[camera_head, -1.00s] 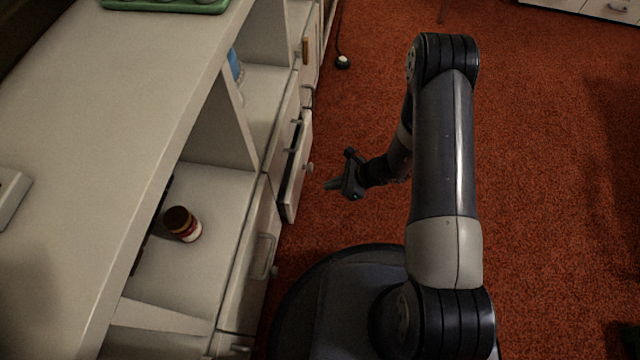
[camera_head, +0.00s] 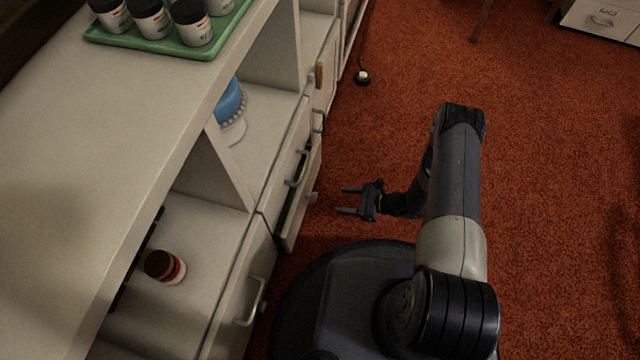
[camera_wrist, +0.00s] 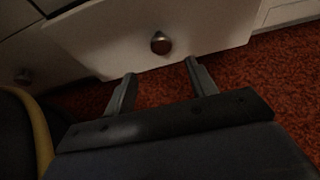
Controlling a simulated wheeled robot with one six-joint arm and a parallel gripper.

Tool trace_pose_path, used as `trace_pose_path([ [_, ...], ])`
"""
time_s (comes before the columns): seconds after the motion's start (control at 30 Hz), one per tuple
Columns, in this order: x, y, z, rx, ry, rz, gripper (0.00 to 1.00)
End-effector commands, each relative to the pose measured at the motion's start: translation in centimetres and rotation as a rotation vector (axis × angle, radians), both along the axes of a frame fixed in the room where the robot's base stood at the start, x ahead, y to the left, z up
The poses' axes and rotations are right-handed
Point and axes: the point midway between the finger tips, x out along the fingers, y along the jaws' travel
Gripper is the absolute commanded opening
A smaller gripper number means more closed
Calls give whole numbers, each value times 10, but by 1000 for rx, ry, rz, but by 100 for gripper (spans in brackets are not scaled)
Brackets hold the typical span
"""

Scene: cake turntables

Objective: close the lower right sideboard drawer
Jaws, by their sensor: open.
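The lower right sideboard drawer (camera_head: 299,208) stands partly pulled out, with a dark gap behind its white front. Its round knob (camera_head: 313,197) faces the red floor. The drawer front (camera_wrist: 110,35) and knob (camera_wrist: 160,43) also show in the wrist view. My gripper (camera_head: 341,200) is open and empty, a short way right of the drawer front, its fingers pointing at it. In the wrist view my two fingers (camera_wrist: 160,69) are spread below the knob, and the knob lies between their lines. I cannot tell whether they touch the front.
The white sideboard (camera_head: 150,100) fills the left side, with a green tray (camera_head: 150,42) of jars on top. A brown-lidded jar (camera_head: 165,267) and a blue cake (camera_head: 229,100) stand in its shelves. Red carpet (camera_head: 540,150) to the right is mostly clear.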

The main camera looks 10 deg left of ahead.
Motion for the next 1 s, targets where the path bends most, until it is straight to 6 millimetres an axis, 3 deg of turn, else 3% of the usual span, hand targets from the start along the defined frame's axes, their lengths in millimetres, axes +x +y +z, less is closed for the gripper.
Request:
trace_pose_path([
  [0.23,0,16,-11,8,-2,2,54],
  [0.7,5,86,-40,7,-3,2,54],
  [1.0,7,99,-44,6,-1,-3,54],
])
